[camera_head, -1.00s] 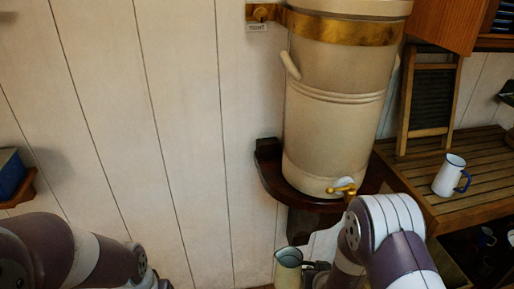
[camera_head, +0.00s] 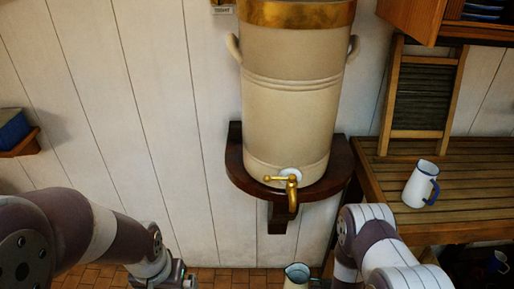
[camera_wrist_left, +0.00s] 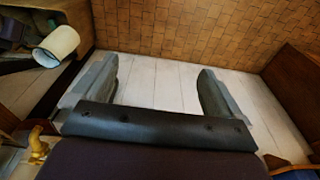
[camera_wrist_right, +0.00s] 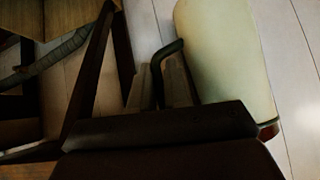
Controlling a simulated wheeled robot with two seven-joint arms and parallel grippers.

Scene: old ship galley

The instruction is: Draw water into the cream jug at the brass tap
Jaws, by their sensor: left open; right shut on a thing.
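The cream jug (camera_head: 297,275) shows at the bottom edge of the head view, its open mouth up and its lower part cut off. My right gripper (camera_wrist_right: 168,82) is shut on its dark handle; the pale jug body (camera_wrist_right: 228,55) fills the upper right of the right wrist view. In the head view my right arm hides most of this gripper. The brass tap (camera_head: 290,186) is on the front of a cream cistern (camera_head: 292,115). The jug is well below the spout, roughly in line with it in the picture. No water shows. My left gripper (camera_wrist_left: 158,92) is open and empty.
The cistern stands on a dark wooden wall shelf (camera_head: 241,172). At right, a slatted wooden counter (camera_head: 385,205) carries a white mug with a blue handle (camera_head: 418,188) and a washboard (camera_head: 422,97). A small shelf (camera_head: 22,146) holds a blue box (camera_head: 12,130) at left.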

